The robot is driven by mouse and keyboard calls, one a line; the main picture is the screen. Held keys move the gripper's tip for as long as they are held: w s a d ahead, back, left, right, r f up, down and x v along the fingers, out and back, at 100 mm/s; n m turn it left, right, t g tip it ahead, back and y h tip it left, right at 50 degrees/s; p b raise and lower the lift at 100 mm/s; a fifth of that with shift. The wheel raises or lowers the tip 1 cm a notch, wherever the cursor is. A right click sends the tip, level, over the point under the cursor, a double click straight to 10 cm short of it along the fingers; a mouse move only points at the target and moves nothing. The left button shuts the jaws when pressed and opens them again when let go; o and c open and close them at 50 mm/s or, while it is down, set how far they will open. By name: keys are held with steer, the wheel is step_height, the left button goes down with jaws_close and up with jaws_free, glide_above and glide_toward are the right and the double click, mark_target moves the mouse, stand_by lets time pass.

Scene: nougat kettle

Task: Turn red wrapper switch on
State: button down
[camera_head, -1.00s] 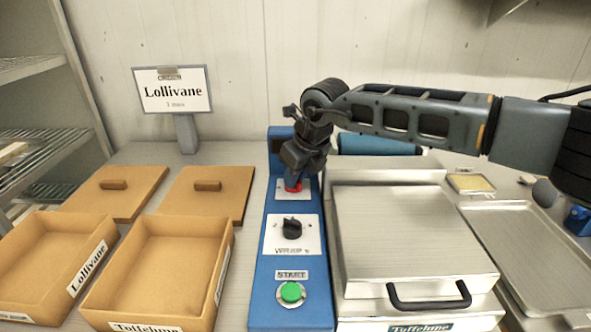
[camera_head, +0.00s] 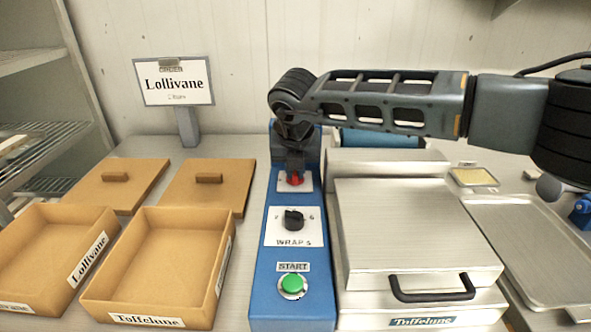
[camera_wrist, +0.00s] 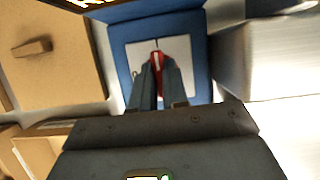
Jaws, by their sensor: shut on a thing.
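The red switch (camera_head: 295,180) sits on a white plate (camera_head: 283,187) at the far end of the blue wrapper panel (camera_head: 260,293). My gripper (camera_head: 294,172) points down at it from above. In the wrist view, the two fingers of my gripper (camera_wrist: 158,82) are closed on the red switch (camera_wrist: 156,58), which shows between their tips. The fingers and wrist hide part of the switch in both views. Nearer on the panel are a black knob (camera_head: 293,219) labelled for wraps and a green START button (camera_head: 292,285).
Right of the panel is a steel machine with a closed lid (camera_head: 410,230) and black handle (camera_head: 432,290). Left are two open tan boxes, one labelled Toffelune (camera_head: 92,299), and two tan lids (camera_head: 235,190). A Lollivane sign (camera_head: 187,128) stands behind them.

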steer(key=shift+s+f, duration=0.1)
steer(key=shift+f, duration=0.1)
stand_by(0.3)
steer(key=c, duration=1.1)
jaws_free()
steer(key=shift+r, duration=0.1)
steer(key=shift+c, duration=0.2)
steer(key=b+v, duration=0.1)
steer(key=v, duration=0.6)
steer(key=shift+r, duration=0.4)
steer(key=shift+a, duration=0.1)
